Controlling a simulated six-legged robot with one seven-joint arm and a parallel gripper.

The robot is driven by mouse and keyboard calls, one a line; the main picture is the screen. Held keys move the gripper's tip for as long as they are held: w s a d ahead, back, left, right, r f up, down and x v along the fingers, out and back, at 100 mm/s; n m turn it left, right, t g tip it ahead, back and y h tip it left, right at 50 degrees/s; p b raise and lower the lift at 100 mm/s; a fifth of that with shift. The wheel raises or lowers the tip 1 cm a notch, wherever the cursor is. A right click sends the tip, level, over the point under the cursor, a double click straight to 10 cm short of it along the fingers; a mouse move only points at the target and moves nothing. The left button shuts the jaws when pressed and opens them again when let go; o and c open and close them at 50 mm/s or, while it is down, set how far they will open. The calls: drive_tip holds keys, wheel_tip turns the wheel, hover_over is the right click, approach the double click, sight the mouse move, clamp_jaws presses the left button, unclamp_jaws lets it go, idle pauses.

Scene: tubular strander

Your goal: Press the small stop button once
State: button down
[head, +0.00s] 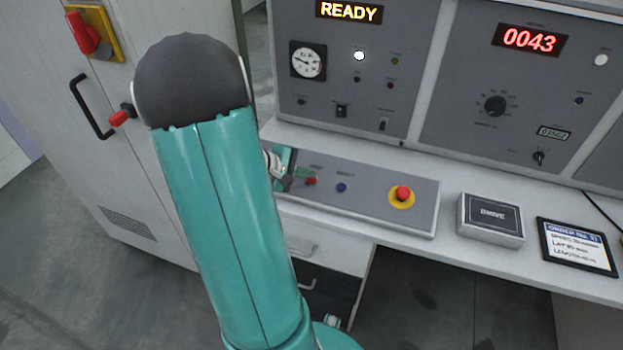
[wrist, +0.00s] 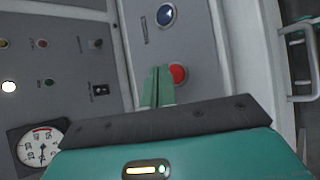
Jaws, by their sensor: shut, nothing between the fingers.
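The small red stop button (head: 311,181) is on the sloped grey desk panel (head: 368,197), left of a blue button (head: 342,187). In the wrist view the red button (wrist: 179,73) shows just right of my fingertips, partly covered by them. My gripper (wrist: 157,70) is shut and empty, its green fingers side by side. In the head view my gripper (head: 305,172) shows only in part beside the red button, since my arm hides the panel's left end. I cannot tell whether the fingertips touch the button or panel.
A large red mushroom button (head: 403,193) on a yellow ring is at the panel's right. A DRIVE box (head: 490,218) and an order tablet (head: 577,246) lie further right on the desk. The upright panel behind has a lit READY display (head: 349,11). A grey cabinet (head: 110,170) stands left.

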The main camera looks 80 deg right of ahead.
drive_tip(key=r, duration=0.2)
drive_tip(key=a+r, duration=0.1)
drive_tip(key=r, duration=0.1)
drive_tip(key=shift+a+r, duration=0.2)
drive_tip(key=shift+r, duration=0.2)
drive_tip(key=shift+w, duration=0.1)
idle(0.8)
drive_tip(key=w+a+r+t+y, duration=0.1)
drive_tip(key=w+a+r+t, duration=0.25)
drive_tip(key=w+a, duration=0.55)
drive_tip(key=w+a+r+t, duration=0.35)
drive_tip(key=w+a, duration=0.25)
drive_tip(key=a, duration=0.5)
drive_tip(key=w+a+r+n+t+y, duration=0.1)
drive_tip(key=a+r+n+t+y, duration=0.1)
drive_tip(key=a, duration=1.1)
drive_tip(key=w+a+r+n+t+y, duration=0.1)
drive_tip(key=a+r+t+y, duration=0.3)
drive_tip(key=a, duration=0.8)
drive_tip(key=shift+a+r+n+t, duration=0.2)
drive_tip(key=shift+a+n+t, duration=0.15)
drive_tip(key=shift+n+t, duration=0.2)
